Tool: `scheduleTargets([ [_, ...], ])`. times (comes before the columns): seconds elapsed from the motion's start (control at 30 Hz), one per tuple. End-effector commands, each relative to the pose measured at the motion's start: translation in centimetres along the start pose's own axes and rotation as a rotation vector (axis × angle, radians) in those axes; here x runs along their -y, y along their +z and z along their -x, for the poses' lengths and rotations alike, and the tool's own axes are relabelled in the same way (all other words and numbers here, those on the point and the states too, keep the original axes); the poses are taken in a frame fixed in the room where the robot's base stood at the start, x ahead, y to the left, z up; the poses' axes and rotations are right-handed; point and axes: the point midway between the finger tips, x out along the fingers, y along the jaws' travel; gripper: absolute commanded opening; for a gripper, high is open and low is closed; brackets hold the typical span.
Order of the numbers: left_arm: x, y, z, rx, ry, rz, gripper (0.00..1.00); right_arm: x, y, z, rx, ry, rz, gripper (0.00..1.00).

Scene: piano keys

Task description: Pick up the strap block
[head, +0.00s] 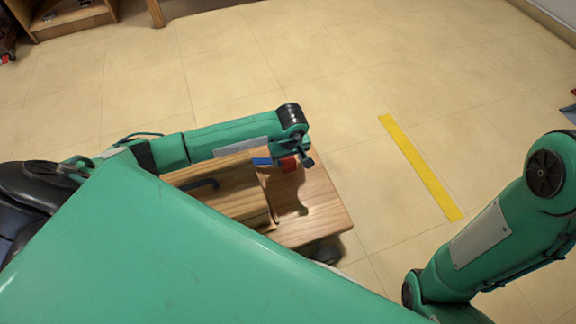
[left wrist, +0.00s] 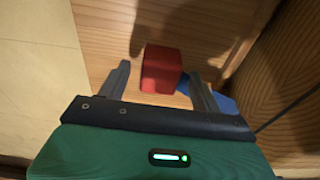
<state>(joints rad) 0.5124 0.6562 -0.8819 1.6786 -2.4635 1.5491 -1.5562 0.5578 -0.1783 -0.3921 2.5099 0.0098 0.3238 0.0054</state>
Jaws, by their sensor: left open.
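A red block (head: 289,164) lies on the wooden table, partly hidden by my left gripper (head: 304,158). In the left wrist view the red block (left wrist: 161,70) appears between the two spread fingers of my left gripper (left wrist: 163,84), with a gap on each side. The gripper is open and holds nothing. A blue piece (head: 262,161) is beside the red block; in the left wrist view it (left wrist: 226,104) is partly hidden by the right finger. I cannot tell which piece is the strap block. My right gripper is out of view.
A wooden box-like piece (head: 232,202) with a dark handle stands on the table (head: 318,210), close to the blue piece. In the left wrist view a wooden wall (left wrist: 283,62) rises at the right. The tiled floor beyond is open, with a yellow strip (head: 420,168).

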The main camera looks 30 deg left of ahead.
Motion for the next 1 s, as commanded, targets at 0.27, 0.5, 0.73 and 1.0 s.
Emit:
scheduleTargets([
  [0.27,-0.04,0.04,-1.69,0.000,0.001,-0.001,0.65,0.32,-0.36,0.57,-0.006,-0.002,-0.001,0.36],
  [0.5,-0.04,0.03,-1.65,0.000,0.001,-0.001,0.40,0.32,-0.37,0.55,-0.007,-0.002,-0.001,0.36],
  [0.73,-0.04,0.02,-1.63,0.000,0.001,-0.001,0.17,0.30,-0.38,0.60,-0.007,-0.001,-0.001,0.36],
  [1.0,-0.05,-0.07,-1.13,-0.001,0.001,0.000,0.17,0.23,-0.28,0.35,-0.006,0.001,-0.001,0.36],
])
